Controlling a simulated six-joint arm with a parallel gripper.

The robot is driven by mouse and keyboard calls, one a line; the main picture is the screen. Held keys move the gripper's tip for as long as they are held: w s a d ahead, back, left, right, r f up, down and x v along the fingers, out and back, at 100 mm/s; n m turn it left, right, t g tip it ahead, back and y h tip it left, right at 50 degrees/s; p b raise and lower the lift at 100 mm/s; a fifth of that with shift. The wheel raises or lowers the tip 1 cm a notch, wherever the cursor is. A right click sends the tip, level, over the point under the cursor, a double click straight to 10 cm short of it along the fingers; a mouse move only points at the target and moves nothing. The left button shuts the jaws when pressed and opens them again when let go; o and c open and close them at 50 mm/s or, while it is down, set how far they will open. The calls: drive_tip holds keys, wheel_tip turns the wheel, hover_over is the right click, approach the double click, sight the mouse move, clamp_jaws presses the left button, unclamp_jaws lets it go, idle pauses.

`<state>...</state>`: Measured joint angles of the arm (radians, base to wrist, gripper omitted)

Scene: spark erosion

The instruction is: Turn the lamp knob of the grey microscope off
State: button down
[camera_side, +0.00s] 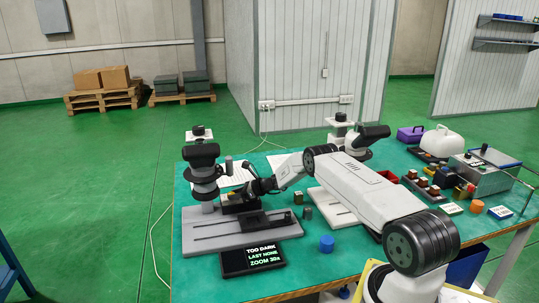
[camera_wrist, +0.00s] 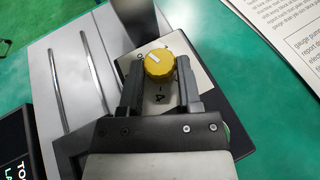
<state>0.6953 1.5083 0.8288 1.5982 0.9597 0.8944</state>
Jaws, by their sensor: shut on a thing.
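The grey microscope (camera_side: 205,172) stands upright on its grey base (camera_side: 200,237) at the left of the bench. Its yellow lamp knob (camera_wrist: 159,66) sits on a pale plate (camera_wrist: 196,75), with a white pointer line on its top and a "4" mark below it. In the side view the knob is small beside the column. My gripper (camera_wrist: 160,78) is shut on the knob, with one dark finger on each side. It also shows in the side view (camera_side: 247,190), low beside the column. Most of the scale around the knob is hidden.
A display (camera_side: 252,260) in front of the base reads "TOO DARK, LAST NONE, ZOOM 30x". A second microscope (camera_side: 370,137) stands behind my arm. A blue cylinder (camera_side: 327,243) and small blocks stand to the right. Printed sheets (camera_side: 238,176) lie behind.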

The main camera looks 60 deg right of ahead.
drive_tip(key=shift+w+r, duration=0.1)
drive_tip(key=shift+r, duration=0.05)
drive_tip(key=shift+c, duration=1.4)
unclamp_jaws()
drive_tip(key=shift+s+d, duration=0.1)
drive_tip(key=shift+s, duration=0.1)
drive_tip(key=shift+v, duration=3.75)
drive_tip(key=shift+w, duration=0.1)
